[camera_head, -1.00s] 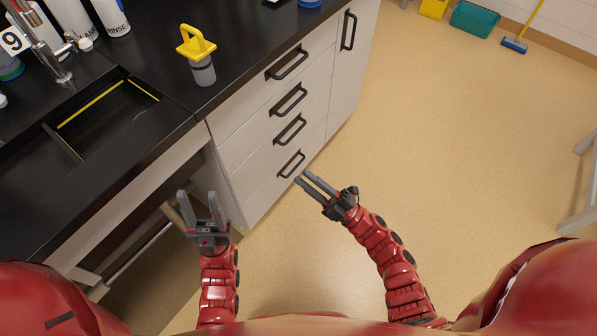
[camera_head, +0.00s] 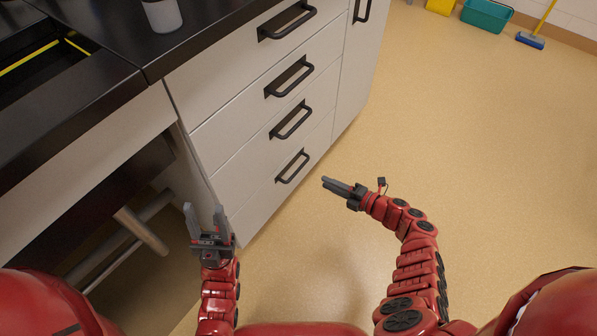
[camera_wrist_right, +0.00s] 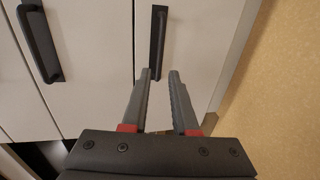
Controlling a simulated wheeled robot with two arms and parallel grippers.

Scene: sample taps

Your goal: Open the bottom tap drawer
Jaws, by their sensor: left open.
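The bottom drawer is the lowest of several pale drawer fronts in the cabinet, and it looks closed. Its black bar handle (camera_head: 292,167) shows in the head view. In the right wrist view a handle (camera_wrist_right: 158,42), apparently the same one, stands just ahead of the fingertips. My right gripper (camera_head: 325,181) points at the cabinet from the right of that handle, apart from it. In the wrist view its fingers (camera_wrist_right: 161,74) are spread with nothing between them. My left gripper (camera_head: 203,208) is open and empty, pointing up beside the cabinet's left side.
Three higher drawer handles, such as the one just above (camera_head: 291,120), line the cabinet front. A dark worktop (camera_head: 120,40) runs above. Pipes (camera_head: 140,232) show under the counter at left. The beige floor (camera_head: 450,130) at right is clear; a teal bin (camera_head: 487,15) stands far off.

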